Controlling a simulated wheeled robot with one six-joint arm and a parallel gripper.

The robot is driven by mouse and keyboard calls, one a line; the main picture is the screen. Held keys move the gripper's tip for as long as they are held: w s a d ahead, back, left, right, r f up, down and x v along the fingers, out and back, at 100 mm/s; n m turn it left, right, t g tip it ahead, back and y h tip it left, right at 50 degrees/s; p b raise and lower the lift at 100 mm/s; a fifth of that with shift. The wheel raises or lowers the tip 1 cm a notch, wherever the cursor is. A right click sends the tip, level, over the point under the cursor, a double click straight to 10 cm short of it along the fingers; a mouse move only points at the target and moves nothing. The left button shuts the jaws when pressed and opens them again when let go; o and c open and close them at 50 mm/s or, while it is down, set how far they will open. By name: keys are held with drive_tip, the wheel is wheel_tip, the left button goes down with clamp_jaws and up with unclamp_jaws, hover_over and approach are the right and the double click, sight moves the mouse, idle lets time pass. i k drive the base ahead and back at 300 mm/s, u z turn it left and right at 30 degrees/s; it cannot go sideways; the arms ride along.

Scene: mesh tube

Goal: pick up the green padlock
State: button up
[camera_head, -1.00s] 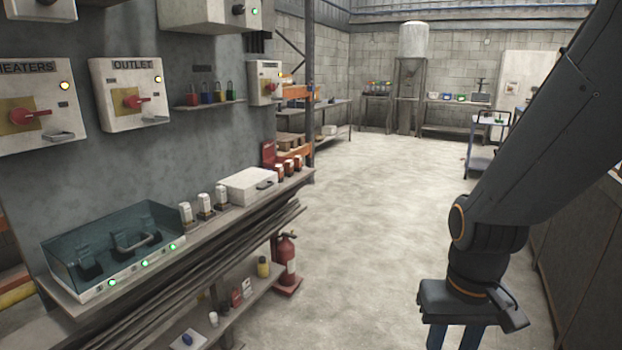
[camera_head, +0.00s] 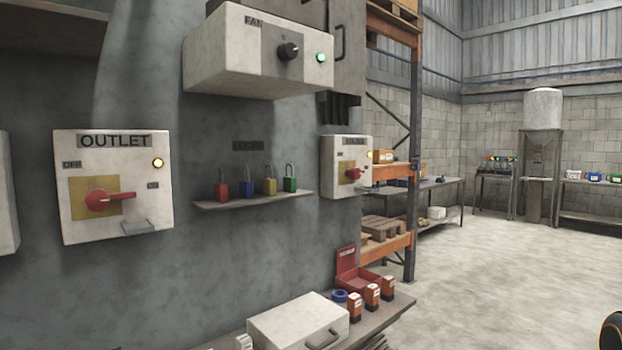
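The green padlock (camera_head: 290,184) stands upright on a small wall shelf (camera_head: 250,200), at the right end of a row. To its left stand a yellow padlock (camera_head: 269,186), a blue padlock (camera_head: 246,187) and a red padlock (camera_head: 221,189), with small gaps between them. My gripper is out of view; only a small dark piece of my arm shows at the lower right edge.
The OUTLET box (camera_head: 113,186) is left of the shelf, the FAN box (camera_head: 258,52) above it, and another switch box (camera_head: 346,166) to its right. Below, a bench holds a white case (camera_head: 298,325) and small red-and-white items (camera_head: 371,296). The floor (camera_head: 500,275) at right is clear.

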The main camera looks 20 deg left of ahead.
sight(289, 183)
drive_tip(key=i, duration=2.25)
drive_tip(key=u, duration=2.5)
